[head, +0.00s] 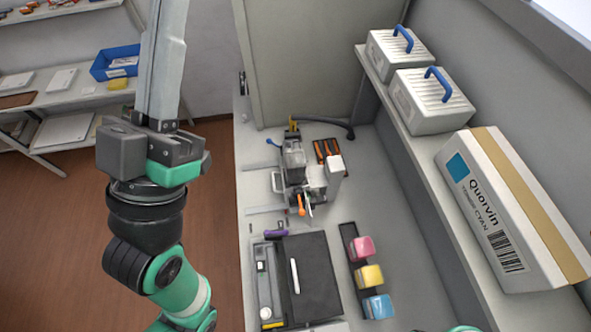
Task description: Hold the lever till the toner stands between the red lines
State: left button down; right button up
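A small grey filling machine (292,165) stands toward the back of the bench. It has a thin arm with a blue knob (270,141) at its left and an orange handle-like part (301,206) at its front; I cannot tell which is the lever. The red lines and the toner level are too small to make out. Magenta (361,248), yellow (369,276) and blue (379,306) cartridges sit in a black rack (352,262) at the front right.
A dark flat panel (310,277) lies at the bench front, with a purple item (275,233) behind it. The right shelf holds a Quorvin box (490,215) and two blue-handled cases (432,100). Bench right of the machine is clear.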

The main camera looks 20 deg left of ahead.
pick_arm(q)
notch_tip(320, 180, down, 9)
jog(key=b, duration=0.5)
jog(key=shift+b, duration=0.35)
dwell(6.7)
